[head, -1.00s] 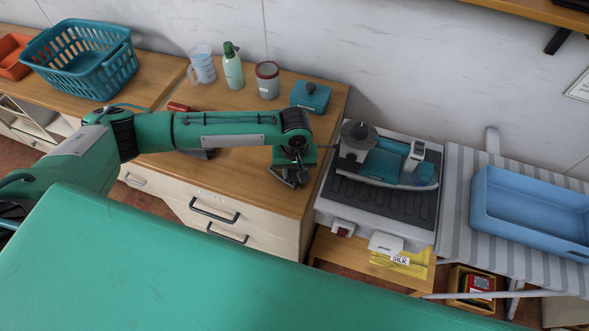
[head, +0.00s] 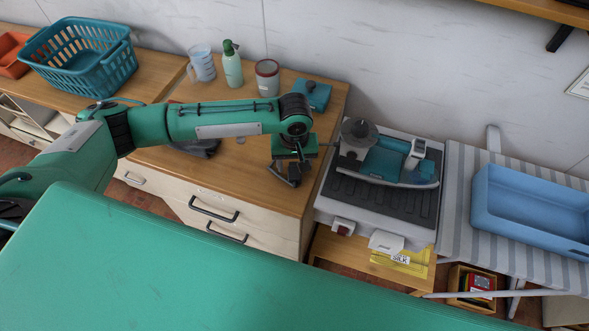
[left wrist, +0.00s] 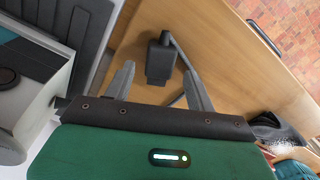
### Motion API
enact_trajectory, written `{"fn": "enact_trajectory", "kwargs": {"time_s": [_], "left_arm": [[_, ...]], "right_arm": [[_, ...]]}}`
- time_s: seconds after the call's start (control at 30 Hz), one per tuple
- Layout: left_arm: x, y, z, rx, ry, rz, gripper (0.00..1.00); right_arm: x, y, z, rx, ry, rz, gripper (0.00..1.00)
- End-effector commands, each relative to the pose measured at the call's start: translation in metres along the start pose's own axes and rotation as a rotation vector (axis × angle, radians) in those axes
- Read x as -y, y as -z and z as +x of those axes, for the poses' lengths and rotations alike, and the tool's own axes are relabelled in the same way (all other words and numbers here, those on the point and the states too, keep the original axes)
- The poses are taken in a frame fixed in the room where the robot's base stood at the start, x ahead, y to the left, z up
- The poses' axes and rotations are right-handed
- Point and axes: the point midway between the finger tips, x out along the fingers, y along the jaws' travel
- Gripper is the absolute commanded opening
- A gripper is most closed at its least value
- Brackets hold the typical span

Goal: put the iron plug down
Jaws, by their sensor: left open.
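My left gripper (head: 285,176) is over the right end of the wooden counter. It is open, and its fingers point down in the left wrist view (left wrist: 158,78). The iron plug (left wrist: 160,62), a dark block with a grey cord end, shows between and just beyond the fingertips, above or on the wood. I see a gap on both sides of it; whether it rests on the wood is hard to tell. In the head view the gripper hides it. The teal and grey iron (head: 392,164) sits on the grey ridged station (head: 385,203) to the right.
A teal box (head: 312,94), a grey cup (head: 267,78), a spray bottle (head: 232,66) and a clear jug (head: 202,63) stand behind the arm. A teal basket (head: 80,60) is at the far left. A blue tub (head: 530,213) lies at the right. The counter's front right is clear.

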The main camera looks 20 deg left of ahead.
Motion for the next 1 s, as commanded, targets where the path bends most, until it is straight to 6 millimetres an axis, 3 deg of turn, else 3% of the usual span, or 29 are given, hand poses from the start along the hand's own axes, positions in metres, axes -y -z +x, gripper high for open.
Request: {"fn": "enact_trajectory", "kwargs": {"time_s": [0.2, 0.4, 0.6, 1.0], "left_arm": [[-0.001, 0.0, -0.047, -0.002, -0.003, 0.002, 0.56], [-0.001, 0.0, -0.077, -0.001, -0.002, 0.001, 0.56], [0.0, 0.0, -0.087, 0.0, -0.001, 0.001, 0.56], [0.0, 0.0, -0.087, 0.0, 0.0, 0.001, 0.56]], "right_arm": [[0.0, -0.001, 0.011, 0.0, 0.0, 0.0, 0.36], [-0.001, -0.001, 0.014, 0.0, -0.001, 0.0, 0.36], [-0.003, -0.002, 0.015, 0.0, -0.003, -0.001, 0.36], [-0.005, -0.002, 0.015, 0.0, -0.005, -0.002, 0.36]]}}
